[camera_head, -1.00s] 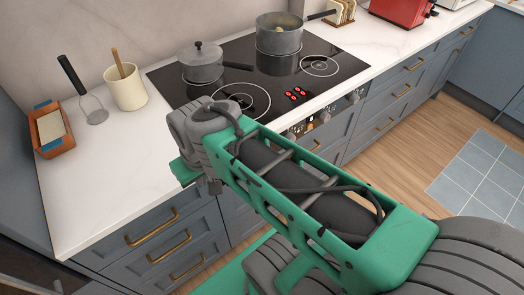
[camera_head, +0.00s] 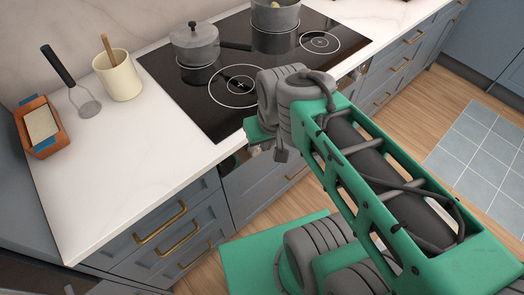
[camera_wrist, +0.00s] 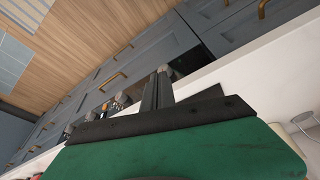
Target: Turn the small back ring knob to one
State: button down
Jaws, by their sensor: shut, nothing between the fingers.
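The black cooktop (camera_head: 200,97) is set in the white counter, with four marked rings. A lidded grey pot (camera_head: 195,44) stands on the back left ring and an open grey pot (camera_head: 275,17) at the back right. My arm hides most of the control front in the head view. In the wrist view, grey knobs (camera_wrist: 121,100) stand in a row on the front below the counter edge; which one serves the small back ring I cannot tell. My gripper (camera_wrist: 158,82) is shut and empty, its dark fingers pointing at the knob front, with one knob close to the tips.
Blue drawers with brass handles (camera_head: 162,222) run below.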

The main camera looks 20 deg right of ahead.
aim_at(254, 152)
jog(key=u, duration=1)
jog(key=k, duration=1.3)
jog(key=u, duration=0.65)
jog(key=i, duration=0.65)
jog(key=z, duration=0.35)
